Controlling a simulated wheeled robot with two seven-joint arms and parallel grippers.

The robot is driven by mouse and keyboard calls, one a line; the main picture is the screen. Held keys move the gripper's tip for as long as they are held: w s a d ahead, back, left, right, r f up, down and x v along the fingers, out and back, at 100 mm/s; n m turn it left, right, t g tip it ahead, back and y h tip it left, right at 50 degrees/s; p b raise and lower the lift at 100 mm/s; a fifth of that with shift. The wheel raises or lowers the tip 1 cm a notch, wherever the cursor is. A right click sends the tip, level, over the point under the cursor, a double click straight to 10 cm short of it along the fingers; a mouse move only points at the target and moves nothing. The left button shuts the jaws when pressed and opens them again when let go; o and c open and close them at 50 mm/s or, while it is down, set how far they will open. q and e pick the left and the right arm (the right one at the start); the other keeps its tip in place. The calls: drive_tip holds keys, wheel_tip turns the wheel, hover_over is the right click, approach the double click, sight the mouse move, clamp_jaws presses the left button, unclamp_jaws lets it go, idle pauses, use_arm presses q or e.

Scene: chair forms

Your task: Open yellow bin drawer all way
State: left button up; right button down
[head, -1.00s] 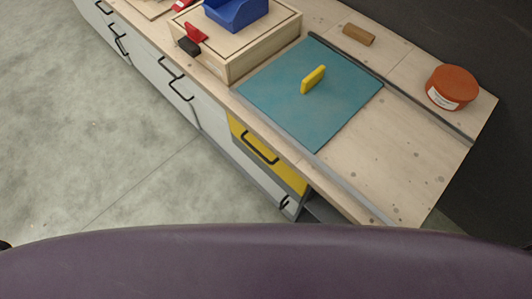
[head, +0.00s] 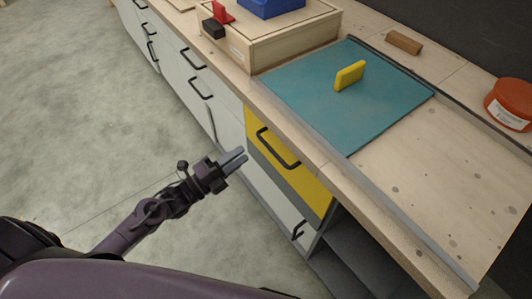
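The yellow bin drawer (head: 300,177) is a yellow front with a black bar handle (head: 277,148) below the wooden counter edge. Its front looks flush with the cabinet, so it appears closed. My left gripper (head: 237,160) is to the left of the drawer in the picture, pointing toward it and apart from the handle. Its two grey fingers show a narrow gap and hold nothing. My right gripper is not in view.
The wooden counter (head: 399,185) overhangs the drawer. On it are a teal sliding panel (head: 345,105) with a yellow handle (head: 349,76), a wooden box (head: 270,39) and an orange tub (head: 511,101). White drawers (head: 192,79) line the left. The floor is open.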

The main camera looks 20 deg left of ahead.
use_arm(q)
drive_tip(key=x, duration=0.7)
drive_tip(key=shift+a+p, duration=0.15)
drive_tip(key=shift+p, duration=0.15)
drive_tip(key=shift+w+f, duration=0.1)
clamp_jaws()
